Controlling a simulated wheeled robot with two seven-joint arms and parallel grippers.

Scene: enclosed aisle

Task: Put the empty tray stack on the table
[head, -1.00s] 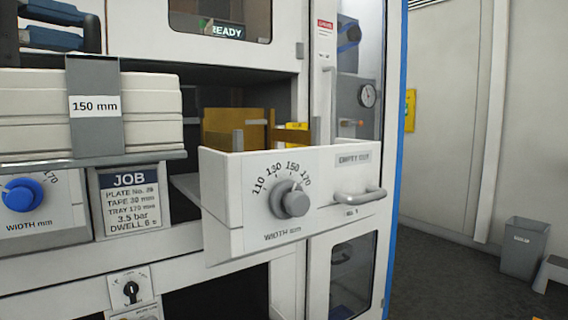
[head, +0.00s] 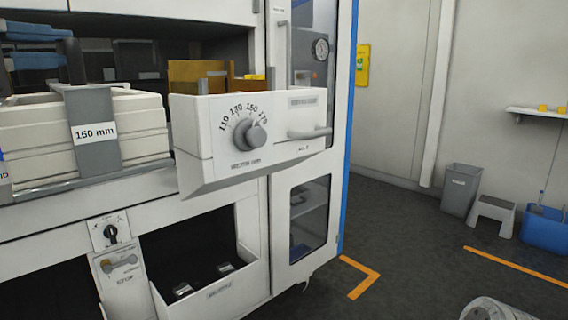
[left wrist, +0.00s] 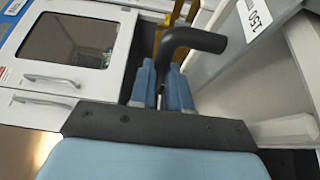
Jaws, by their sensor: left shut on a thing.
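The tray stack (head: 130,125) is a pile of cream trays in a grey holder (head: 90,120) labelled 150 mm, at the left of the head view. It looks level, in front of the machine. My left gripper (head: 60,45), with blue fingers, is at the stack's upper left. In the left wrist view my gripper (left wrist: 165,80) is shut on a dark bent handle (left wrist: 195,40) beside the grey holder (left wrist: 262,18). Where the handle joins the holder is hidden. My right gripper is not in view. I cannot make out a table.
A white drawer (head: 195,135) with a width dial (head: 255,135) juts out right of the stack. An open bin compartment (head: 215,295) is below.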

